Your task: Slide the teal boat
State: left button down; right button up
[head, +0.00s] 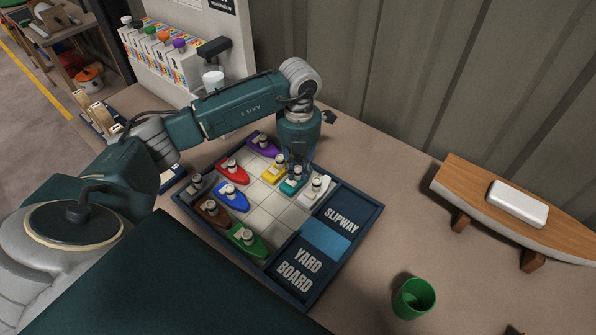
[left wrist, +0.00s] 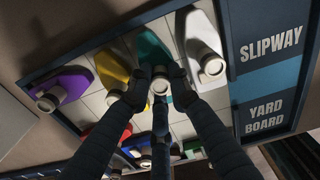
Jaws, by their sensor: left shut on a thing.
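The teal boat (head: 290,187) sits on the tiled grid of the yard board (head: 362,236), between the yellow boat (head: 271,174) and the white boat (head: 317,191). My left gripper (head: 297,171) comes down on it from above. In the left wrist view the gripper's fingertips (left wrist: 160,84) are closed around the pale round post of the teal boat (left wrist: 152,51). The fingers cover part of its hull. The slipway (head: 325,243) is a light blue patch on the board's right side. My right gripper is not in view.
Purple (head: 263,141), red (head: 231,167), blue (head: 230,196), brown (head: 211,213), grey (head: 196,187) and green (head: 247,240) boats share the board. Bare tiles (head: 277,212) lie in its middle. A green cup (head: 413,298) and a wooden hull (head: 500,205) stand to the right.

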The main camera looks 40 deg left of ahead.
aim_at(299, 167)
pick_arm(q)
jog(key=shift+w, duration=0.5)
jog(key=shift+s+r, duration=0.2)
jog(key=c, duration=1.7)
grip_release()
jog(key=shift+c, duration=0.2)
jog(key=shift+o, duration=0.6)
jog(key=shift+r, duration=0.2)
notch_tip(299, 167, up, 11)
jog(key=shift+r, duration=0.2)
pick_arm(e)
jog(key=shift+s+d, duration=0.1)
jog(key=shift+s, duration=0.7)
